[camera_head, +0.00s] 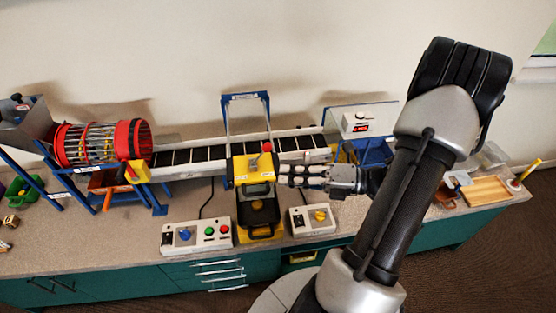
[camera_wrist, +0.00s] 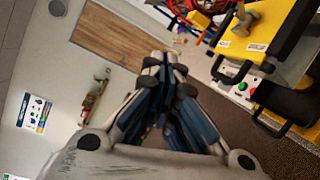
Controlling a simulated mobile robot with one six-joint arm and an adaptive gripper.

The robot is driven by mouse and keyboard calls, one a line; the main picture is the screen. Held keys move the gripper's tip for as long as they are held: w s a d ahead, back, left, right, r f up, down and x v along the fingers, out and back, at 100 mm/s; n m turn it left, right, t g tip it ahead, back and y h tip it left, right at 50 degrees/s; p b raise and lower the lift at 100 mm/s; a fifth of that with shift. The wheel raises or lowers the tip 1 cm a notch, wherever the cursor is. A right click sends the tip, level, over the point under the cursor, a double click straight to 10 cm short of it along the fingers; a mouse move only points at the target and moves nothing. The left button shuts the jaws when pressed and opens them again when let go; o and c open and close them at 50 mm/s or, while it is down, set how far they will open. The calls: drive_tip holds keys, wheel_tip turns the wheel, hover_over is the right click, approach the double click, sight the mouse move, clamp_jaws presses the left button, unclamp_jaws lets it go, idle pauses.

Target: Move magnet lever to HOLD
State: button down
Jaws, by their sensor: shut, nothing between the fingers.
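The yellow magnet unit (camera_head: 240,168) stands across the middle of the conveyor under a blue frame. A small lever with a red knob (camera_head: 267,147) sticks up from its top. In the wrist view a lever with a brownish knob (camera_wrist: 245,20) stands on a yellow panel (camera_wrist: 262,30) between two white labels; the label text is too small to read. My gripper (camera_head: 282,177) is shut and empty, just right of the yellow unit and below the red knob in the head view. In the wrist view its fingertips (camera_wrist: 165,65) meet, apart from the lever.
The conveyor (camera_head: 190,156) runs behind my gripper, with a red-rimmed drum (camera_head: 131,140) at its left. Control boxes (camera_head: 197,236) (camera_head: 312,219) stand in front on the bench. A wooden tray (camera_head: 487,190) lies at right.

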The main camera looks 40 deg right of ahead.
sight(266, 150)
drive_tip(key=s+d+f+m+t+h, duration=0.4)
drive_tip(key=d+f+m+t+h, duration=0.1)
drive_tip(key=d+m, duration=0.3)
drive_tip(key=shift+m+h+b, duration=0.4)
drive_tip(key=shift+m+b, duration=0.05)
drive_tip(key=shift+m, duration=0.25)
drive_tip(key=shift+f, duration=0.1)
drive_tip(key=b+x, duration=0.2)
drive_tip(key=x, duration=1.2)
drive_tip(key=shift+b, duration=0.4)
